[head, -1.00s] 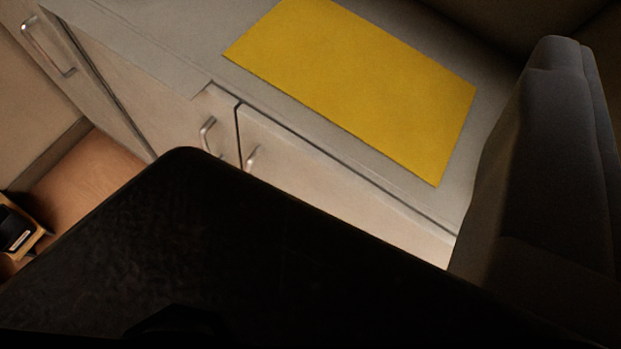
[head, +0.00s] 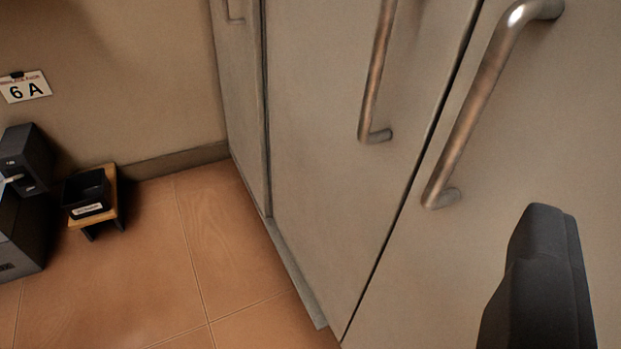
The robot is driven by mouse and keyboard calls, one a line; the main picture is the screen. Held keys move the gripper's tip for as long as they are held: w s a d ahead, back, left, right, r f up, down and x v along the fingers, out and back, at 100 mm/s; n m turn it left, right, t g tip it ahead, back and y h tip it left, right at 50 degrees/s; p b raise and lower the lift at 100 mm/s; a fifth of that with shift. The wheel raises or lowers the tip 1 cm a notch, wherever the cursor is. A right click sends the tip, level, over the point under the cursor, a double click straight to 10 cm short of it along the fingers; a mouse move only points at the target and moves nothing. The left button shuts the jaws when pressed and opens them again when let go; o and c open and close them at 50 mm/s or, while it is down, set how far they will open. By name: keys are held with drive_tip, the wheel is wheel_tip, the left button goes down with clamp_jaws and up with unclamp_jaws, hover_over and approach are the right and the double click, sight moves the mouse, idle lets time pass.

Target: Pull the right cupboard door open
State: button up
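The right cupboard door (head: 545,130) is a pale grey panel filling the right side of the view. Its metal bar handle (head: 478,110) runs upright and slanted near the door's left edge. The left cupboard door (head: 320,170) stands beside it, with its own bar handle (head: 377,75) near the seam. Both doors look shut, with a thin dark gap between them. One dark finger of my gripper (head: 541,285) shows at the lower right, below and right of the right handle, and does not appear to touch it. The other finger is not visible.
A narrower cabinet face (head: 240,90) with a handle stands at the left. The tiled floor (head: 130,270) is clear in front of it. A small wooden stand (head: 112,205) holding a black tray (head: 87,190) and dark grey boxes (head: 25,160) stand by the left wall.

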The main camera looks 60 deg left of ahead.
sight(462, 136)
drive_tip(key=s+a+f+m+y, duration=0.1)
drive_tip(key=s+a+f+y, duration=0.1)
drive_tip(key=s+f, duration=0.25)
drive_tip(key=b+x, duration=0.2)
drive_tip(key=x, duration=1.2)
drive_tip(key=shift+w+d+b, duration=0.1)
drive_tip(key=shift+b, duration=0.2)
clamp_jaws()
